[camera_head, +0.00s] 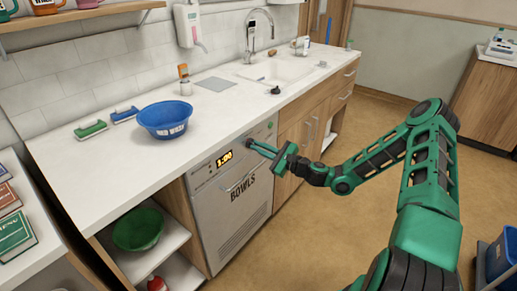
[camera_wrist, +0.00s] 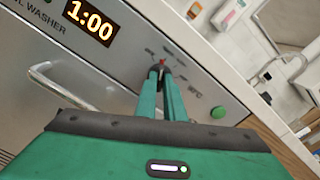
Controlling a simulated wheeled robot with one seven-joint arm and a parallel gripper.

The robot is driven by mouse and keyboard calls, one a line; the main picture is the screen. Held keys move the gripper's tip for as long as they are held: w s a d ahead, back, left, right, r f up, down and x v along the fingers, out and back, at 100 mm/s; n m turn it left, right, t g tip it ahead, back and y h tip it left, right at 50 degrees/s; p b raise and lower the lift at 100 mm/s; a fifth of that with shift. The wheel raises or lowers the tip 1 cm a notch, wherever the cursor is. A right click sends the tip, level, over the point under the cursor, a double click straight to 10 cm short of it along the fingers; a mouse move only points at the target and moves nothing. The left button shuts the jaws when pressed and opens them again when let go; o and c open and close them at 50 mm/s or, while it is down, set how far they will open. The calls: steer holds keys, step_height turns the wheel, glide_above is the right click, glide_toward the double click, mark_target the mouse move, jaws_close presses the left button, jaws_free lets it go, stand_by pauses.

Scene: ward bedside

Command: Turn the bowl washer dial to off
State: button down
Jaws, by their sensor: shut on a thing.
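The bowl washer (camera_head: 228,220) is a grey-white front under the counter, marked BOWLS. Its lit display (camera_head: 224,159) reads 1:00, also in the wrist view (camera_wrist: 91,20). The dial (camera_head: 249,142) sits on the panel to the right of the display. In the wrist view the dial (camera_wrist: 161,63) shows a small red mark between the fingertips and is mostly hidden by them. My green gripper (camera_head: 255,147) is shut on the dial, its fingers (camera_wrist: 163,82) reaching to the panel. The small lettering around the dial is too blurred to read fully.
A bar handle (camera_wrist: 70,90) crosses the washer front below the display. A green button (camera_wrist: 218,110) sits right of the dial. A blue bowl (camera_head: 166,118) stands on the counter (camera_head: 130,165) above; a green bowl (camera_head: 137,229) is on the shelf at left.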

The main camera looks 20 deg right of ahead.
steer(key=n, duration=0.5)
steer(key=shift+w+d+f+n, duration=0.15)
steer(key=shift+d+n, duration=0.1)
steer(key=shift+n, duration=0.15)
stand_by(0.3)
steer(key=c, duration=1.9)
jaws_free()
steer(key=shift+o, duration=0.2)
steer(key=shift+a, duration=0.1)
steer(key=v, duration=1.1)
